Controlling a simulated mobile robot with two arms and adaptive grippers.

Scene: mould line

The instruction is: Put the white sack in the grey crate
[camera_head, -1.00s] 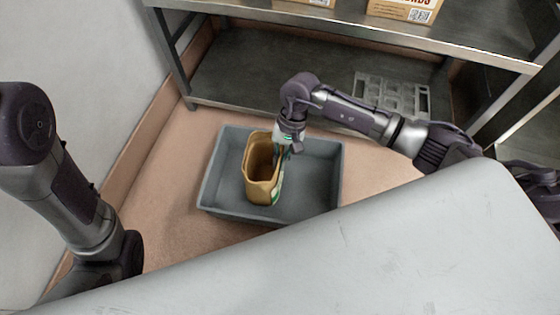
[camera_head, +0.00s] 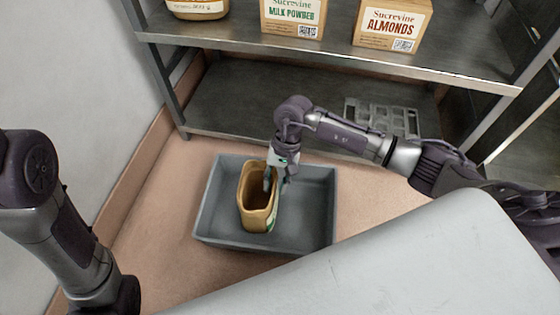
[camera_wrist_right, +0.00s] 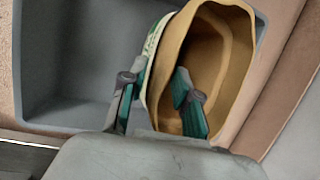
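The sack (camera_head: 258,218) stands upright, open at the top, inside the grey crate (camera_head: 311,230) on the floor, left of the crate's middle. It looks tan, with white and green print on one side. It also shows in the right wrist view (camera_wrist_right: 232,72), in the crate (camera_wrist_right: 48,75). My right gripper (camera_head: 277,181) is at the sack's rim. In the right wrist view its fingers (camera_wrist_right: 160,92) are spread apart, one inside the mouth and one outside, with the sack's wall between them and gaps visible. My left arm is at the lower left; its gripper is out of frame.
A metal shelf unit (camera_head: 330,58) stands behind the crate, with boxes of milk powder (camera_head: 292,15) and almonds (camera_head: 392,24) on it. A grey slotted tray (camera_head: 383,117) lies on the low shelf. A wall (camera_head: 75,90) is at the left.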

